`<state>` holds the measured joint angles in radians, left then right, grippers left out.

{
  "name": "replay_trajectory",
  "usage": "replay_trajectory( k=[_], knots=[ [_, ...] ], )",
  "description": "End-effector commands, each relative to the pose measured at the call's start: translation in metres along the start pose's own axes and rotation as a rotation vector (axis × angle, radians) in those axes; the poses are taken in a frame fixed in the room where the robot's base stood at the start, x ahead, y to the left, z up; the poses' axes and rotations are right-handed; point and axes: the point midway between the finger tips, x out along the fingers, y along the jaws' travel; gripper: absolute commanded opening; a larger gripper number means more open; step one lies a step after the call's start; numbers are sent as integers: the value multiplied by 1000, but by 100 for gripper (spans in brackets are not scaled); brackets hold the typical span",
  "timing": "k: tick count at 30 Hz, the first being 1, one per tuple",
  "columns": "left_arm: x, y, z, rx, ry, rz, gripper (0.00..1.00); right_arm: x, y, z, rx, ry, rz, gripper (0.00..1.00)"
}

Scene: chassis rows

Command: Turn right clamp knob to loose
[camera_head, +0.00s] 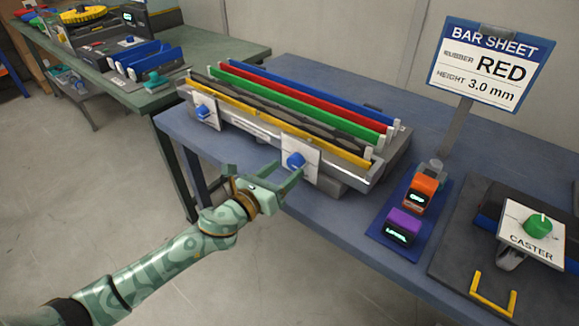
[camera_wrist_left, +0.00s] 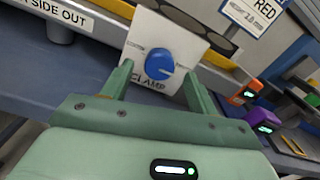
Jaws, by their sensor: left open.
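The right clamp knob (camera_head: 294,160) is blue and sits on a white plate on the front of the long grey bar fixture (camera_head: 340,183). It also shows large in the left wrist view (camera_wrist_left: 161,64), above the plate's CLAMP lettering. My left gripper (camera_head: 284,171) is open just in front of this knob. In the left wrist view its green fingers (camera_wrist_left: 158,78) appear at the left and right of the knob, with gaps; I see no contact. The left clamp knob (camera_head: 203,112) is also blue, on a matching plate. My right gripper is not in view.
Coloured bars, one red (camera_head: 300,103), lie along the fixture. A BAR SHEET sign (camera_head: 490,65) reads RED, 3.0 mm. Orange (camera_head: 420,193) and purple (camera_head: 402,225) devices stand on a blue mat at right, beside a CASTER station (camera_head: 530,245). Open floor lies left of the blue bench.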

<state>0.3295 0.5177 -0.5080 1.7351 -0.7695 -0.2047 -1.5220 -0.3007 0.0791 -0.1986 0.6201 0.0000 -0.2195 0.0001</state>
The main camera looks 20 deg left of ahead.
Motion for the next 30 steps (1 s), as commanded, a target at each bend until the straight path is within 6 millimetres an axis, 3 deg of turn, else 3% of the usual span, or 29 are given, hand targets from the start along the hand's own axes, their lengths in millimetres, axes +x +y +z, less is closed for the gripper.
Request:
replay_trajectory(
  k=[6,16,21,30],
  knots=[
    [25,0,-1,-1,0,1,59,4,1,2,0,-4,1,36],
    [28,0,0,0,0,1,59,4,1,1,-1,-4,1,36],
    [28,0,0,-1,0,1,14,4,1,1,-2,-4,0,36],
    [28,0,0,-23,0,1,14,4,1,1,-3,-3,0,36]
  ],
)
